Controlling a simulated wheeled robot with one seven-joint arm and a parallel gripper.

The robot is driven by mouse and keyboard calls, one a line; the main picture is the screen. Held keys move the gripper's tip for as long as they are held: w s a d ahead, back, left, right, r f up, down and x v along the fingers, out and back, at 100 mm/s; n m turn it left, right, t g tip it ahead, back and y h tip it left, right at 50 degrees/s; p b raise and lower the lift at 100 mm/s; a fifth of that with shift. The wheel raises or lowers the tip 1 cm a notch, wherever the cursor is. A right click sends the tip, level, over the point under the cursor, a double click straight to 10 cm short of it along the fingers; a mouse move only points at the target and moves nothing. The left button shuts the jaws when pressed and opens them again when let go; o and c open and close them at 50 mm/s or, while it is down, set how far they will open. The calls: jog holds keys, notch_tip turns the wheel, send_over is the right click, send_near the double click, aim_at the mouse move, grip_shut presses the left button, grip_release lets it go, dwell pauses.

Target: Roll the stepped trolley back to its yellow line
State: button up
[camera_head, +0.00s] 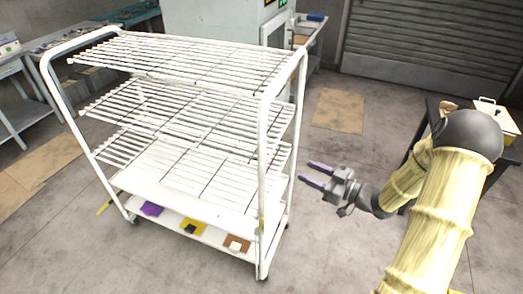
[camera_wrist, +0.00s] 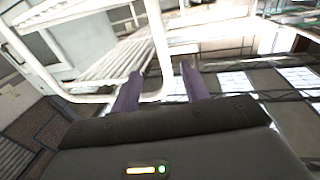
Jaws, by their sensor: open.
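The stepped trolley (camera_head: 262,170) is a white tube frame on castors with several wire shelves, at the centre-left of the head view. Its lower solid shelf carries a purple item, a yellow-and-black item and a brown-and-white item. My gripper (camera_head: 311,174) is open and empty, just right of the trolley's right upright, with its purple fingers pointing left toward it. In the wrist view the trolley's white tube frame (camera_wrist: 158,50) shows ahead, beyond and between the two fingers (camera_wrist: 160,88). A short piece of yellow line (camera_head: 104,207) shows on the floor at the trolley's left foot; any more of it is hidden.
A dark table (camera_head: 436,112) with a pale box (camera_head: 497,118) stands at the right behind my arm. Workbenches (camera_head: 88,42) line the back left, and a grey cabinet (camera_head: 212,22) stands behind the trolley. Brown floor patches (camera_head: 338,110) lie flat. The floor in front is clear.

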aim_at(265, 152)
jog(key=p+x, duration=0.5)
jog(key=x, duration=1.1)
jog(key=shift+r+p, duration=0.15)
jog(key=shift+p, duration=0.2)
jog(key=shift+w+a, duration=0.4)
jog(key=shift+a, duration=0.2)
grip_shut()
